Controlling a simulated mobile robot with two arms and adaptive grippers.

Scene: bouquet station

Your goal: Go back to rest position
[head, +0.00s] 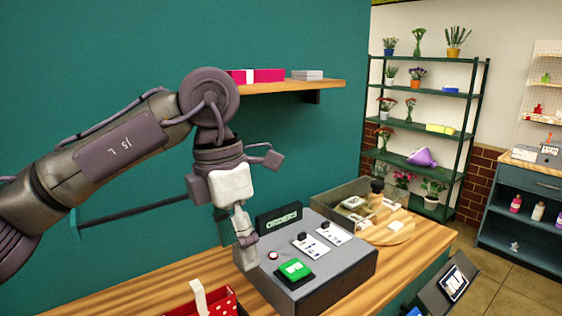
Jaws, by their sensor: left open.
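My left gripper (246,240) comes in from the left on its arm and points down over the wooden counter (184,279). It is open, though its fingers overlap from this angle. It hangs at the left edge of a grey console (325,257) marked ORDERS. The console carries a green button (295,270), a small red button and two white cards. I cannot tell whether the fingers touch the console. No object shows in the gripper. My right gripper is not in view.
A red dotted basket (214,304) stands at the counter's front edge. A glass-sided box (352,197) and a round wooden board (389,230) are behind the console. A wall shelf (300,88) holds boxes. A green plant rack (466,125) and open floor lie at right.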

